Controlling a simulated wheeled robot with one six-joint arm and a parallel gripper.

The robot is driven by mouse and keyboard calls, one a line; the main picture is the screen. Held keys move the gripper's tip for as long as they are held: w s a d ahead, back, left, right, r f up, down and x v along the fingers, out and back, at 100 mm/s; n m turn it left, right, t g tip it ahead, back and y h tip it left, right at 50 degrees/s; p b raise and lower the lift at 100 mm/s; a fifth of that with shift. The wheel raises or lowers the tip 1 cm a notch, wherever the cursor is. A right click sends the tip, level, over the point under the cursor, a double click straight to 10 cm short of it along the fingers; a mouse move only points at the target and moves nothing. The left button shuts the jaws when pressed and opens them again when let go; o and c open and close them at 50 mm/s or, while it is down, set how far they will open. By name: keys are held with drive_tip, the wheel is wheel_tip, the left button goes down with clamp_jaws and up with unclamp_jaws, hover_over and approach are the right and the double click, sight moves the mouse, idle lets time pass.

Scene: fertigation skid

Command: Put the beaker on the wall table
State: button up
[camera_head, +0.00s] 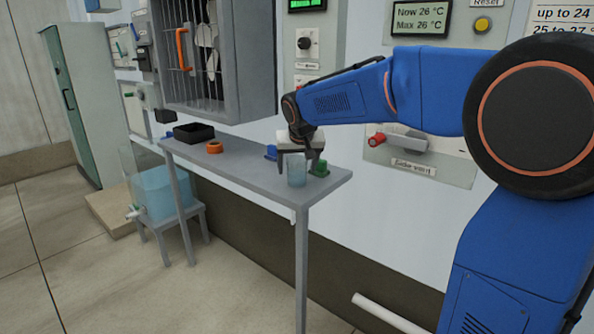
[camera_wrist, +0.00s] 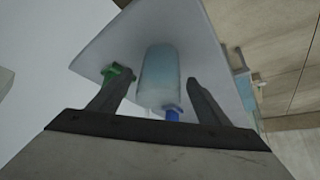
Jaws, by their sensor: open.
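The beaker (camera_head: 297,170) is a clear, pale blue cup standing upright on the grey wall table (camera_head: 250,170), near its right end. My gripper (camera_head: 298,168) is just above and around the beaker in the head view, with its fingers apart. In the wrist view the beaker (camera_wrist: 158,78) shows between and beyond the two open fingers (camera_wrist: 155,95), with the table top (camera_wrist: 205,50) behind it. No clear contact between fingers and beaker shows.
A green object (camera_head: 320,168) and a blue object (camera_head: 271,152) stand close to the beaker. An orange ring (camera_head: 214,147) and a black tray (camera_head: 193,132) lie farther left on the table. A water tank (camera_head: 165,190) sits on a stool. Wall panels with a red-handled lever (camera_head: 378,140) are behind.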

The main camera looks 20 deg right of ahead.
drive_tip(key=v, duration=1)
drive_tip(key=s+d+f, duration=0.2)
drive_tip(key=s+f, duration=0.4)
drive_tip(key=s, duration=0.6)
drive_tip(key=s+d+f+n+g, duration=0.1)
drive_tip(key=s+d+f, duration=0.2)
drive_tip(key=s+f, duration=0.4)
drive_tip(key=s+d+f+y, duration=0.1)
drive_tip(key=s+f, duration=0.5)
drive_tip(key=s, duration=1.2)
drive_tip(key=shift+d+f+n+g, duration=0.3)
drive_tip(key=shift+d+g, duration=0.1)
drive_tip(key=shift+d, duration=0.5)
drive_tip(key=shift+r, duration=0.1)
